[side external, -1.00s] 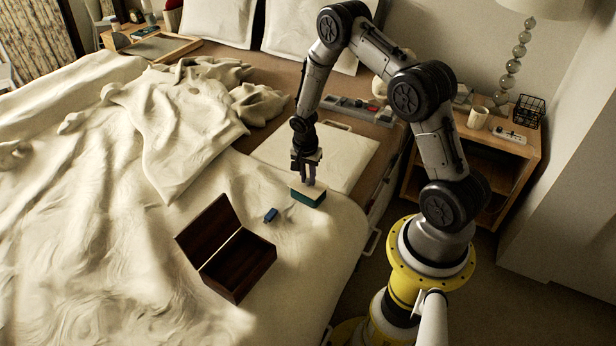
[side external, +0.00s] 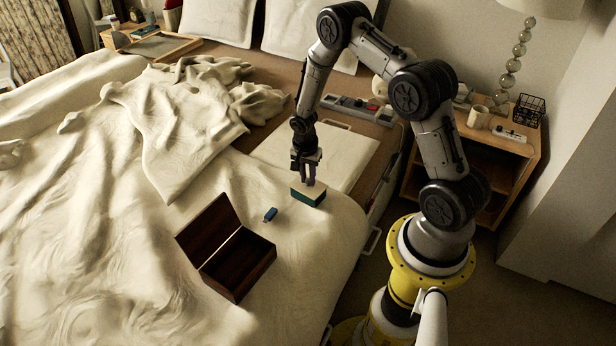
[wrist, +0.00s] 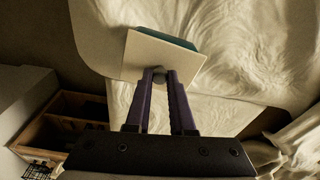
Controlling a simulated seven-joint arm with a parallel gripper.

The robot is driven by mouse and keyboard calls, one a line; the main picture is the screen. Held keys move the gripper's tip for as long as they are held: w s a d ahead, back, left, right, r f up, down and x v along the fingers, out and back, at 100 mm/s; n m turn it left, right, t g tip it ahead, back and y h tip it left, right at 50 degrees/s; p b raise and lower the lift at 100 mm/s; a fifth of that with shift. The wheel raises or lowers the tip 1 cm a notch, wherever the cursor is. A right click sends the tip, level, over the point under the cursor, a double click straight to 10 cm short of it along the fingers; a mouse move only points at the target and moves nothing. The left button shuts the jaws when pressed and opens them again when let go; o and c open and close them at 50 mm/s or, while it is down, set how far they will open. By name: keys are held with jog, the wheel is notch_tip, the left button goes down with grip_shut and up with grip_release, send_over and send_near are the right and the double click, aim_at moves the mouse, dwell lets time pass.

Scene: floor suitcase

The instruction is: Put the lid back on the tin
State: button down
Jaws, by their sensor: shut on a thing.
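The tin (side external: 312,201) is a small teal box on the bed, right of the open wooden case. Its flat cream lid (side external: 301,187) lies over its top in the side view. My gripper (side external: 308,184) points down over the lid. In the wrist view my gripper (wrist: 160,76) is shut on the grey knob of the lid (wrist: 145,55). A strip of the teal tin (wrist: 165,38) shows past the lid's far edge there. The lid hides the tin's opening, and I cannot tell whether the lid is fully seated.
An open dark wooden case (side external: 238,262) stands on the bed at the front left. A small blue object (side external: 270,214) lies between it and the tin. A grey tray (side external: 357,109) lies behind. A nightstand (side external: 480,140) with a mug stands at the right. Rumpled bedding covers the left.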

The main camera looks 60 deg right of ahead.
dwell(0.3)
jog(key=c, duration=0.7)
grip_release()
jog(key=shift+o, duration=0.3)
jog(key=o, duration=0.4)
jog(key=shift+r, duration=0.1)
jog(key=shift+r, duration=3.4)
